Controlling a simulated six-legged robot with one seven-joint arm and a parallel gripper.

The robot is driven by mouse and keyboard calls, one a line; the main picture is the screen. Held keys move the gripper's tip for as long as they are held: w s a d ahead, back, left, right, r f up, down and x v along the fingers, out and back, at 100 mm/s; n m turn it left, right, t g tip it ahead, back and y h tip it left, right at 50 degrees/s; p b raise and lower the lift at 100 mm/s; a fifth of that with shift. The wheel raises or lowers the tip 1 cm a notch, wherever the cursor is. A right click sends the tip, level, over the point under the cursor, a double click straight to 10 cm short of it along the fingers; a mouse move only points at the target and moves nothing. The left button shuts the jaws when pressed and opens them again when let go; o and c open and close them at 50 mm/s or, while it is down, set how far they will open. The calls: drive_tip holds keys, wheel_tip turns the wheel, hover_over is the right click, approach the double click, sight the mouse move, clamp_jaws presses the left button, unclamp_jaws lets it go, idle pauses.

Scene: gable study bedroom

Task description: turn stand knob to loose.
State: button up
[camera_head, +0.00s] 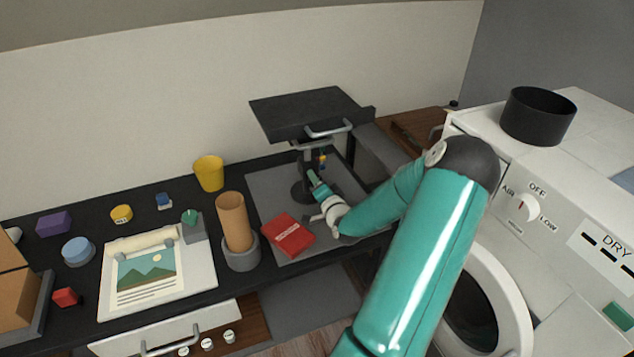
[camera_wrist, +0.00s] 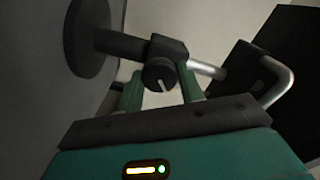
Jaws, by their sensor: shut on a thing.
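The stand is black, with a round base (camera_head: 301,192), a short column and a flat dark top (camera_head: 305,108) with a grey handle. In the wrist view its round base (camera_wrist: 88,38) and column (camera_wrist: 120,43) lie sideways at the upper left. The dark round stand knob (camera_wrist: 159,76) has a white pointer line, tilted slightly from the picture's vertical. My gripper (camera_wrist: 161,80) has its two green fingers on either side of the knob, shut on it. In the head view my gripper (camera_head: 314,176) is at the column, and the knob cannot be made out. I see no readable knob labels.
A white washer-dryer (camera_head: 560,210) with a black pot (camera_head: 538,117) is on the right. A picture board (camera_head: 155,270) lies left.

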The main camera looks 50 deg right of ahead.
drive_tip(key=shift+r+n, duration=0.1)
drive_tip(key=shift+n, duration=2)
drive_tip(key=o, duration=1)
drive_tip(key=shift+s, duration=0.1)
drive_tip(key=v, duration=1.3)
drive_tip(key=shift+s+a, duration=0.2)
drive_tip(key=shift+s, duration=0.05)
